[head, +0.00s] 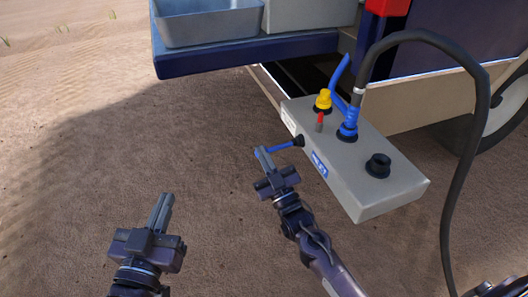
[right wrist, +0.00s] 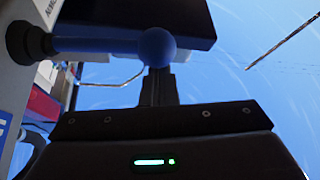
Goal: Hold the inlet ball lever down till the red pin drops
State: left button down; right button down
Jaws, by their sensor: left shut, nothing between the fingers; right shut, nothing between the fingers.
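The inlet lever (head: 282,147) is a blue rod with a ball end, sticking out from the left side of a grey box (head: 375,195). In the right wrist view the blue ball (right wrist: 157,46) is at the fingertips of my right gripper (right wrist: 159,75). My right gripper (head: 263,160) is shut and empty, its tips at the ball; I cannot tell whether they touch. The red pin (head: 320,117) stands up from the box top, beside the yellow knob. My left gripper (head: 163,202) is shut and empty, low over the ground, away from the box.
A yellow knob (head: 323,100), a blue hose fitting (head: 348,130) and a black cap (head: 378,165) sit on the box. A black hose (head: 478,150) loops to the right. A vehicle with a blue ledge (head: 240,50) and a wheel stands behind. Bare ground is free at left.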

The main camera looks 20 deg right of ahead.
pick_arm(q)
jog(key=shift+f, duration=0.3)
pick_arm(e)
notch_tip(320, 180, down, 6)
jog(key=d+n+g+y, duration=0.1)
jog(key=n+g+y, duration=0.2)
jog(key=n, duration=0.5)
jog(key=shift+y, duration=0.7)
jog(key=shift+f, duration=0.1)
jog(key=shift+d, duration=0.1)
pick_arm(q)
jog(key=shift+r, duration=0.1)
